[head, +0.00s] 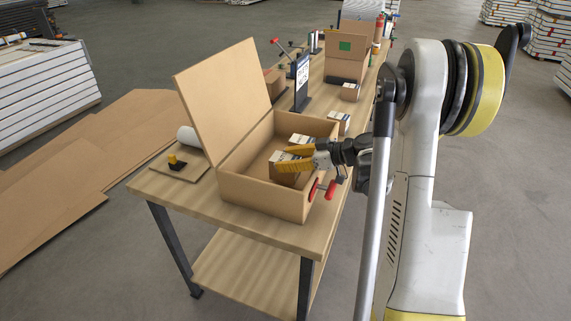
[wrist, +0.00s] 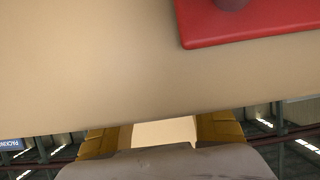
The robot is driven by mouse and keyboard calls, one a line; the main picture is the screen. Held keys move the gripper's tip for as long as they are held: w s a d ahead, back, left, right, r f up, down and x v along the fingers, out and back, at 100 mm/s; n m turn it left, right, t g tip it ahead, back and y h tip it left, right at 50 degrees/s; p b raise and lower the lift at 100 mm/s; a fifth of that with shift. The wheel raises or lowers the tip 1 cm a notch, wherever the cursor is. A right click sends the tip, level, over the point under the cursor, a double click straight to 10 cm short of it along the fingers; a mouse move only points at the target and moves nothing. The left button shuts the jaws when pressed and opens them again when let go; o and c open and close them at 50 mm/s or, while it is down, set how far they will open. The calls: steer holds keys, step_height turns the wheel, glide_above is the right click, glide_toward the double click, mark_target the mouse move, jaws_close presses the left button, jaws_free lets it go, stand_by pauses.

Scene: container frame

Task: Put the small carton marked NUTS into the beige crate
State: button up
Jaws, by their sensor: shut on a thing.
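The beige crate (head: 263,196) stands on the wooden table with its lid (head: 225,90) raised. My gripper (head: 280,160), with yellow fingers, reaches over the crate's right side and is shut on a small white-and-brown carton (head: 284,179). This carton is inside the crate's outline in the head view; I cannot tell whether it touches the floor. Its marking is not readable here. A pale piece of it (wrist: 165,131) shows between the fingers in the wrist view, where the crate wall (wrist: 90,60) hides the fingertips.
Another small carton (head: 301,140) is in the crate near its back wall. A red clamp-like handle (head: 330,190) is at the crate's right side. More small cartons (head: 350,92), a black-framed sign (head: 302,80) and a larger box (head: 345,57) stand farther back.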

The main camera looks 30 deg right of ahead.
steer(key=shift+f+b, duration=0.5)
steer(key=shift+f, duration=0.15)
steer(key=o, duration=1.4)
steer(key=shift+c, duration=0.2)
